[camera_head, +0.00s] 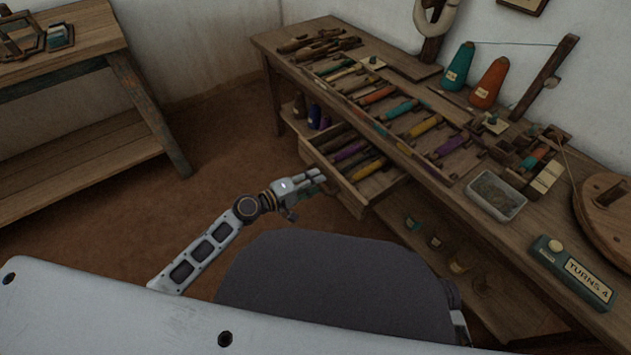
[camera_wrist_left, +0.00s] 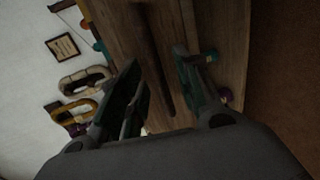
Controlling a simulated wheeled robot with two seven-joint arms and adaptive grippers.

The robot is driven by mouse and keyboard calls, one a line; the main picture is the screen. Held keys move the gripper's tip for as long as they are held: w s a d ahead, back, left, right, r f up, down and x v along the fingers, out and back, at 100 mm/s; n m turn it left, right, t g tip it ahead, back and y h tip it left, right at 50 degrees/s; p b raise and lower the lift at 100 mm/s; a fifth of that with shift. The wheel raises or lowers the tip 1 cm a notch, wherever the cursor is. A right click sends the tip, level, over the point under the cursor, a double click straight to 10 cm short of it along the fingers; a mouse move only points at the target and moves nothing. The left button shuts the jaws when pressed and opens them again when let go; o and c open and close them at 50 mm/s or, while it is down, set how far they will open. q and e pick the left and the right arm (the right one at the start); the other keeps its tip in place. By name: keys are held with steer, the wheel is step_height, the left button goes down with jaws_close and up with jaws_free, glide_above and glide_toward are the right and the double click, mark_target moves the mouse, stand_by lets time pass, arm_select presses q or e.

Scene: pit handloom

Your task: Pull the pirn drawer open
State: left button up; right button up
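The pirn drawer (camera_head: 338,186) stands pulled out from under the bench top, with purple, yellow and dark pirns (camera_head: 352,158) showing inside. My left gripper (camera_head: 318,178) is at the drawer's front, on its near left side. In the left wrist view the two fingers (camera_wrist_left: 157,62) are spread apart. A dark wooden bar (camera_wrist_left: 152,50) runs between them, with a gap visible beside it. I cannot tell whether this bar is the drawer's pull, nor whether a finger touches it. My right gripper is not in view.
Another wooden table (camera_head: 75,65) is at left. The brown floor between is clear.

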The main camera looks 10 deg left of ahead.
arm_select(q)
steer(key=v, duration=1.1)
stand_by(0.4)
stand_by(0.7)
